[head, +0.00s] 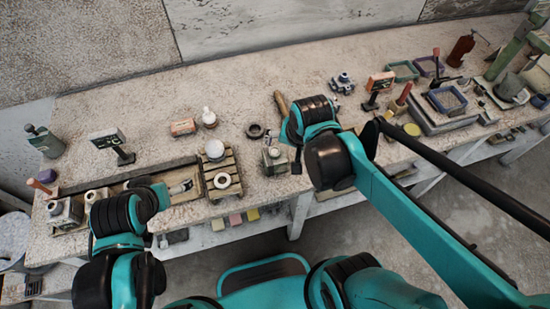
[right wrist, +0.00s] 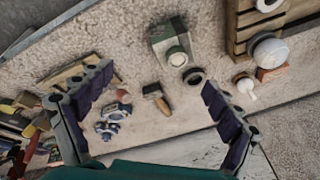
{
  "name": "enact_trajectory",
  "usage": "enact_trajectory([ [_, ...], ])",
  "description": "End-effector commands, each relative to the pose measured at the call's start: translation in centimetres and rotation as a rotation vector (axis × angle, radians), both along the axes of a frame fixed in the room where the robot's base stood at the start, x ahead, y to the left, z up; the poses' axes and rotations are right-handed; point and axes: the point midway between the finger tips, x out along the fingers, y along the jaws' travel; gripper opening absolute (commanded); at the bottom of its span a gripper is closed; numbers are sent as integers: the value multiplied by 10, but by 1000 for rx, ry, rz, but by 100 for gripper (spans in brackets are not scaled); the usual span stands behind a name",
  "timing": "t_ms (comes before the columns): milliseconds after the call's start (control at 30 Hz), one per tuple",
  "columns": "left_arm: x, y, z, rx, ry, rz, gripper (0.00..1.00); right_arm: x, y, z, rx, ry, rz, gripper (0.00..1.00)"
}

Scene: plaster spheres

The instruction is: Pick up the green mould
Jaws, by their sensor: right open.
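A grey-green block with a round pale piece on its face (head: 275,158) sits near the front edge of the bench in the head view; it also shows in the right wrist view (right wrist: 165,40). A green open tray (head: 403,71) lies at the back right of the bench. I cannot tell for certain which one is the green mould. My right gripper (right wrist: 157,80) is open and empty, its fingers wide apart above the bench, with the block beyond the fingertips. In the head view my right arm hides most of that gripper. My left arm is at the left front; its gripper does not show.
A slatted wooden rack (head: 236,160) with white round pieces stands left of the block. Trays and tools crowd the right. The bench's back left is clear.

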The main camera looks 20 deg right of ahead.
Motion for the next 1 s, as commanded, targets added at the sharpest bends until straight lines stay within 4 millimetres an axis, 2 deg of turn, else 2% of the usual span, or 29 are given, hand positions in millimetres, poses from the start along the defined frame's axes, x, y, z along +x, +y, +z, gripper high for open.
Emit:
enact_trajectory([
  [33,0,0,5,0,0,0,100,10,4,-2,23,37,-65,91],
  [200,0,0,14,0,0,0,100,34,17,-25,91,188,-363,91],
  [433,0,0,20,0,0,0,100,50,29,-57,110,312,-653,91],
  [600,0,0,19,0,0,0,100,52,32,-70,108,338,-723,91],
  [1000,0,0,-2,0,0,0,100,55,28,-115,109,338,-725,91],
])
